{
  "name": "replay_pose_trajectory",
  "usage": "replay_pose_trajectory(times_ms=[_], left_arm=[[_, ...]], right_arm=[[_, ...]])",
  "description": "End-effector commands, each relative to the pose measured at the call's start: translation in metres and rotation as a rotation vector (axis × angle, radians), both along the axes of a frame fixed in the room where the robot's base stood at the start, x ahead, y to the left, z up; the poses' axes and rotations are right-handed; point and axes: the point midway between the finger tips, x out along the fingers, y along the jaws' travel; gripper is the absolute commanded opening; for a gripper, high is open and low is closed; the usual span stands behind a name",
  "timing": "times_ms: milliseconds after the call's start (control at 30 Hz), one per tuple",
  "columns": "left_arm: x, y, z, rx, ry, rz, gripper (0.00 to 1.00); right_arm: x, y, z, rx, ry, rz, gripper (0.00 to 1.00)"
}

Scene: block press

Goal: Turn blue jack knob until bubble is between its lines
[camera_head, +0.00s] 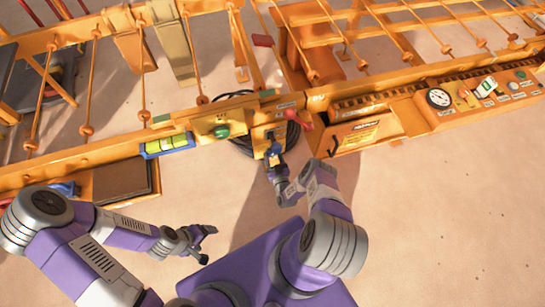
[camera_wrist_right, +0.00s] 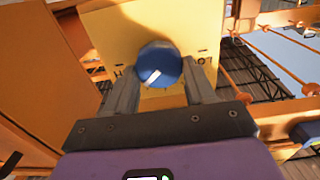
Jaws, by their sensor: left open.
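The blue jack knob (camera_wrist_right: 160,65) is round with a white mark and sits in front of a yellow plate in the right wrist view. My right gripper (camera_wrist_right: 160,78) has one finger on each side of the knob, apparently touching it. In the head view this gripper (camera_head: 275,160) is at the orange jack housing, and its fingers largely hide the knob. The spirit level (camera_head: 168,146) has a blue frame and a yellow-green vial on the orange beam; its bubble is too small to place against the lines. My left gripper (camera_head: 206,244) is open and empty above the floor.
A green button (camera_head: 222,131) on a yellow box lies between level and jack. A red-knobbed lever (camera_head: 306,115) stands right of the jack. A gauge panel (camera_head: 475,97) is at the right. Black cable coils lie behind the jack. The front floor is clear.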

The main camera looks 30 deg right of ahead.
Motion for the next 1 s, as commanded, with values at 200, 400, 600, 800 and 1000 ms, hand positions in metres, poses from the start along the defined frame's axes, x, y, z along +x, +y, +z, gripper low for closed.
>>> replay_pose_trajectory(times_ms=[200,400,600,800,1000], left_arm=[[-0.0001,0.0,0.0,0.0,0.0,0.0,0.8],[0.0,0.0,0.0,0.0,0.0,0.0,0.8],[0.0,0.0,0.0,0.0,0.0,0.0,0.8],[0.0,0.0,0.0,0.0,0.0,0.0,0.8],[0.0,0.0,0.0,0.0,0.0,0.0,0.8]], right_arm=[[-0.0002,-0.0004,0.0,0.0,0.0,-0.002,0.24],[-0.0003,-0.0007,-0.0002,0.089,-0.021,-0.002,0.24],[-0.0004,-0.001,-0.0003,0.17,-0.04,-0.002,0.24],[-0.0004,-0.001,-0.0004,0.172,-0.04,-0.002,0.24],[-0.0003,-0.0009,-0.0004,0.171,-0.04,-0.002,0.77]])
